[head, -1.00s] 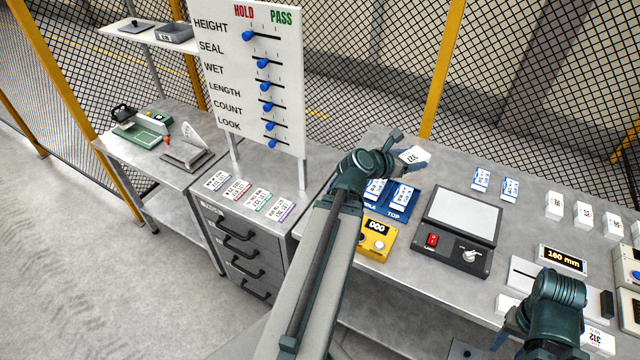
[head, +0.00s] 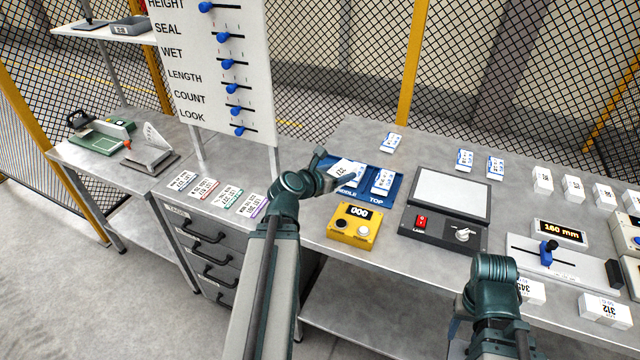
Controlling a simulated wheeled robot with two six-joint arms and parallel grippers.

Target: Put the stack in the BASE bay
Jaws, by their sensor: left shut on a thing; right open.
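My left gripper (head: 323,166) is shut on a white printed stack (head: 342,173), held tilted over the left part of a blue tray (head: 365,203). The tray has bay labels; TOP and part of MIDDLE can be read. A white and blue pack (head: 382,182) stands in the TOP bay. The MIDDLE bay is partly covered by the held stack. The BASE bay and its label are hidden behind my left gripper and wrist. My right gripper (head: 458,328) is open, low at the front edge of the bench, its fingers mostly hidden by its wrist.
A yellow counter box (head: 354,226) stands in front of the tray, and a lamp panel (head: 446,219) to its right. Another pack (head: 392,142) stands behind the tray. Two packs (head: 480,163) and several white blocks (head: 573,188) stand farther right. A slider board (head: 236,90) rises at left.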

